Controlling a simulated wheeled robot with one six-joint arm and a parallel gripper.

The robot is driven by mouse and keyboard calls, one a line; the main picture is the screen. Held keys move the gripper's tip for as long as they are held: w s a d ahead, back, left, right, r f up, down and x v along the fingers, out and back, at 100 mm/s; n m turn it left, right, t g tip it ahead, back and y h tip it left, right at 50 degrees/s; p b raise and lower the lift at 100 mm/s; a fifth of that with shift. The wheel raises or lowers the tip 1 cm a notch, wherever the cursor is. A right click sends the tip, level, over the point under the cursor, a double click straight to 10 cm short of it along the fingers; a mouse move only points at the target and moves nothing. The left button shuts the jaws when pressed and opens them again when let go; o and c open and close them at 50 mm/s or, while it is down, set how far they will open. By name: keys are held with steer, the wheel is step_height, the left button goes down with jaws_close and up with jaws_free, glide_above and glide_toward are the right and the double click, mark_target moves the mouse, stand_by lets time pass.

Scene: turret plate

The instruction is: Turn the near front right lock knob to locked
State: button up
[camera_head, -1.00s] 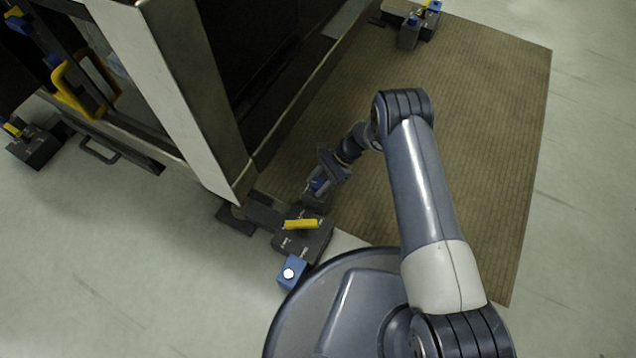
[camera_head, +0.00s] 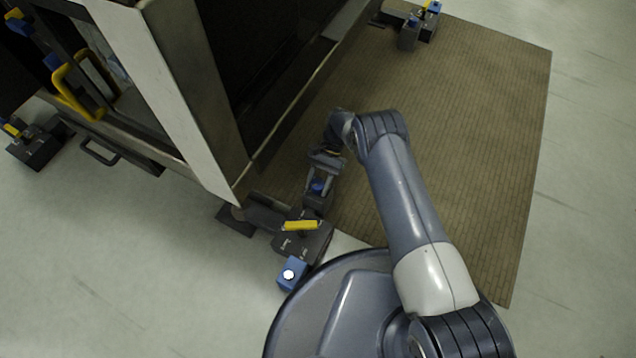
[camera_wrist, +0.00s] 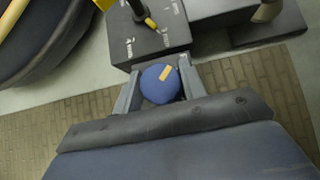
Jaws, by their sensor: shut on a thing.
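The near front right lock knob is a round blue knob with a yellow mark, in the wrist view (camera_wrist: 159,85); it also shows in the head view (camera_head: 317,186). My gripper (camera_wrist: 158,88) is shut on it, one finger on each side; in the head view my gripper (camera_head: 319,185) reaches it from above. The yellow mark slants up to the right in the wrist view. The knob sits at the end of a dark block (camera_head: 304,240), which shows in the wrist view (camera_wrist: 150,38) with pale marks on its top.
A yellow lever (camera_head: 300,225) stands on the block, and a blue box with a white button (camera_head: 291,272) is at its near end. The cabinet corner post (camera_head: 190,100) rises close by on the left. A brown mat (camera_head: 480,120) lies clear to the right.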

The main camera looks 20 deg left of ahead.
steer(key=shift+s, duration=0.1)
steer(key=o, duration=1)
steer(key=v, duration=1)
steer(key=shift+w+r, duration=0.25)
steer(key=shift+w, duration=0.05)
steer(key=x, duration=1.1)
steer(key=shift+w+r, duration=0.1)
steer(key=shift+w, duration=0.05)
